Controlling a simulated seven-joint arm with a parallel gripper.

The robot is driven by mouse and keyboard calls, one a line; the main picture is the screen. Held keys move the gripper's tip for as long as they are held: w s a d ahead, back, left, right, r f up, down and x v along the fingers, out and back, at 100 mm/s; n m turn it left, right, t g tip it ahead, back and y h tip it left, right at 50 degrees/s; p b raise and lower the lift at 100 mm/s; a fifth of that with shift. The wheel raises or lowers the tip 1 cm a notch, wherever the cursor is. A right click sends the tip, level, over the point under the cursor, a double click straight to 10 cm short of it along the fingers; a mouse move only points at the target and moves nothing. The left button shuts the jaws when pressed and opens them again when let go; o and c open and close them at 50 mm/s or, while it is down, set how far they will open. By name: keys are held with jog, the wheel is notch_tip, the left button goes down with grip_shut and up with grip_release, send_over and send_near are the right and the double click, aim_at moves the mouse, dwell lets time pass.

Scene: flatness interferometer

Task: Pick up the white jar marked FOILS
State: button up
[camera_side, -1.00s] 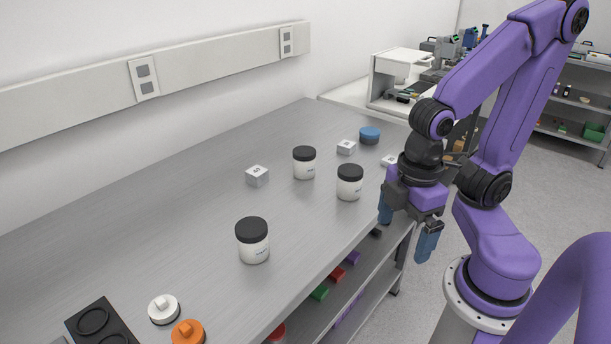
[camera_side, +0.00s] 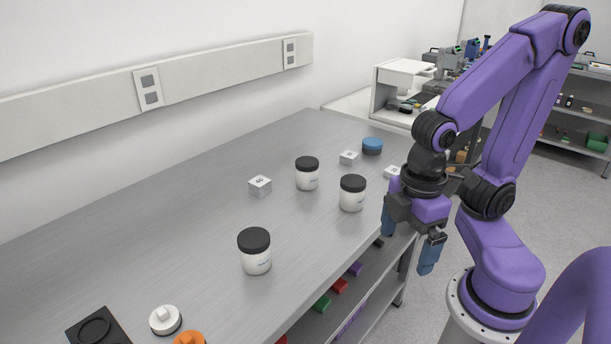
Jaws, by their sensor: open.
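Three white jars with black lids stand upright on the grey bench. One jar (camera_side: 256,261) is nearest the camera, a second jar (camera_side: 353,197) is near the bench's front edge, and a third jar (camera_side: 307,178) is behind it to the left. Each has small label print, too small to read, so I cannot tell which is marked FOILS. My gripper (camera_side: 408,246) is open and empty, pointing down at the bench's right front edge, to the right of the jars and apart from them.
White numbered blocks (camera_side: 260,186) (camera_side: 348,158) and a blue round piece (camera_side: 372,146) are on the bench (camera_side: 150,240). A white knobbed disc (camera_side: 165,320), an orange piece (camera_side: 190,338) and a black plate (camera_side: 92,328) are at the near end. Bare bench surrounds the nearest jar.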

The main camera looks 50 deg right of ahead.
dwell(0.4)
jog(key=n+t+h, duration=0.9)
jog(key=n+h, duration=0.2)
jog(key=n, duration=0.3)
send_near(307, 165)
jog(key=x, duration=1.4)
jog(key=shift+f, duration=0.45)
jog(key=c, duration=1.1)
